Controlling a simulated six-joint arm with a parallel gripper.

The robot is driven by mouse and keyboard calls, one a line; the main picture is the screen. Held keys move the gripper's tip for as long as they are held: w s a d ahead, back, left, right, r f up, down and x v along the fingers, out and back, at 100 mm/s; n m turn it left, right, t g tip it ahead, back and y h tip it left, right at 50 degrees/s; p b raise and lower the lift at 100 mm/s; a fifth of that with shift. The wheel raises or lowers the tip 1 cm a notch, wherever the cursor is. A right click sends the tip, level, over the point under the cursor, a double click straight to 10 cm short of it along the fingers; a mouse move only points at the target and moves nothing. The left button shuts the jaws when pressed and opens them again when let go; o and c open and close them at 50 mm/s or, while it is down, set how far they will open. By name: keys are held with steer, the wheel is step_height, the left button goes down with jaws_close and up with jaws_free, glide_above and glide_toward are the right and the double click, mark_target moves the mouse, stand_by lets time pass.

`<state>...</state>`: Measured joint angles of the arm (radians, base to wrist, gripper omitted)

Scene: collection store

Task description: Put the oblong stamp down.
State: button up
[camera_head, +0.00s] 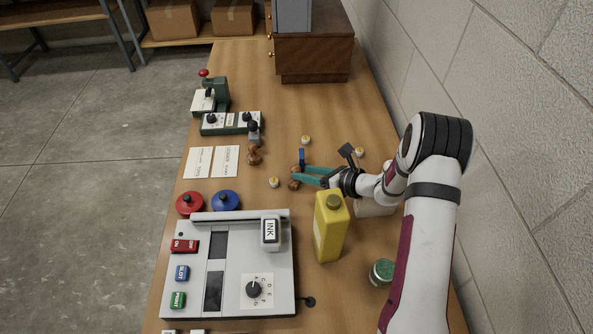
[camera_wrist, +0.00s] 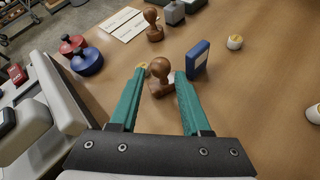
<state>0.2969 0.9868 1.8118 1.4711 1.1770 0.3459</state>
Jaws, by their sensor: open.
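My gripper (camera_head: 307,175) is open, its two teal fingers low over the middle of the table. In the wrist view, a brown wooden-handled stamp (camera_wrist: 161,70) stands upright between the fingertips of my gripper (camera_wrist: 160,77), with gaps to the fingers. The stamp shows only partly in the head view (camera_head: 293,184), behind the fingers. Its base is largely hidden, so I cannot tell whether it is the oblong one. A second wooden stamp (camera_head: 254,156) stands farther left, and a grey, dark-topped stamp (camera_head: 254,133) stands behind it.
A blue upright block (camera_head: 302,156) stands close beside my fingers. Small round white pieces (camera_head: 274,182) lie around. A yellow bottle (camera_head: 331,226) stands in front of the gripper. Two white cards (camera_head: 213,161), red (camera_head: 189,203) and blue (camera_head: 225,200) round pads and a grey control panel (camera_head: 185,290) lie leftward.

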steer(key=v, duration=0.6)
steer(key=o, duration=0.3)
steer(key=shift+s+d+r, duration=0.35)
steer(key=shift+s+d, duration=0.1)
steer(key=shift+d, duration=0.05)
